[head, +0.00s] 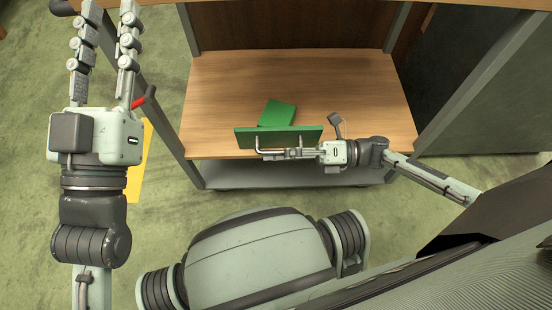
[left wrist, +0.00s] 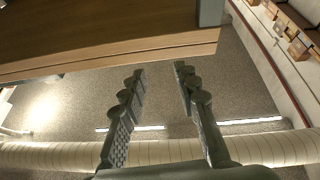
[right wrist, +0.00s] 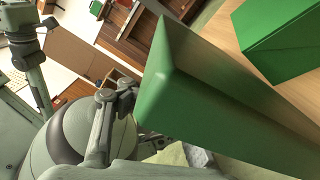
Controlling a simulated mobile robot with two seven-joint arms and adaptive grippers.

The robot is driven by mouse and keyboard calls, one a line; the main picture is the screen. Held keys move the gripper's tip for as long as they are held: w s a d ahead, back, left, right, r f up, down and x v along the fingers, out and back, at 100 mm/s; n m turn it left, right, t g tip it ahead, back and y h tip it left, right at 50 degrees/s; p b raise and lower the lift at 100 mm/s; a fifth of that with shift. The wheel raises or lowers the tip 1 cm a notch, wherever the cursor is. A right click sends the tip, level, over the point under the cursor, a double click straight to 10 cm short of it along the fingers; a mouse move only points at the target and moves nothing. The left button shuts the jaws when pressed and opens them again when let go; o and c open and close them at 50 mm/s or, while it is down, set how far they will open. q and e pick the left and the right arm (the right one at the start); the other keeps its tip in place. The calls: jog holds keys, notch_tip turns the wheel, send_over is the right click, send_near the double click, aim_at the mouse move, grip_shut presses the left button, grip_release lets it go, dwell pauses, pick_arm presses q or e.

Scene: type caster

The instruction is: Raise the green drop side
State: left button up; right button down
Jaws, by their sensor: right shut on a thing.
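The green drop side (head: 300,134) is a long green panel standing along the front edge of the wooden shelf. A thin metal handle (head: 258,150) shows on its near face. My right gripper (head: 292,154) comes in from the right and is shut on this handle, close in front of the panel. In the right wrist view the green drop side (right wrist: 200,110) fills the middle, and the fingers (right wrist: 112,98) are partly hidden beside it. My left gripper (head: 104,35) is open and empty, left of the shelf unit; its spread fingers also show in the left wrist view (left wrist: 158,85).
A smaller green block (head: 277,112) lies on the wooden shelf (head: 350,85) behind the panel; it also shows in the right wrist view (right wrist: 285,35). Grey posts frame the shelf. A red handle (head: 146,97) and a yellow strip (head: 140,165) are near my left gripper.

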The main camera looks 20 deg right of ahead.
pick_arm(q)
jog(key=shift+w+a+f+g+y+p, duration=0.1)
jog(key=shift+w+f+g+y+p, duration=0.15)
jog(key=shift+f+g, duration=0.45)
jog(key=shift+w+f+g+y+p, duration=0.1)
jog(key=shift+w+f+g+y, duration=0.2)
jog(key=shift+f, duration=0.75)
pick_arm(e)
jog(key=shift+w+d+r+m, duration=0.25)
jog(key=shift+w+m, duration=0.35)
jog(key=shift+m, duration=0.15)
jog(key=shift+w+d+r+m, duration=0.2)
jog(key=shift+w+m, duration=0.35)
jog(key=shift+m, duration=0.2)
jog(key=c, duration=1.6)
grip_release()
jog(key=shift+f, duration=0.1)
pick_arm(q)
jog(key=shift+w, duration=0.15)
pick_arm(e)
jog(key=shift+s+a, duration=0.1)
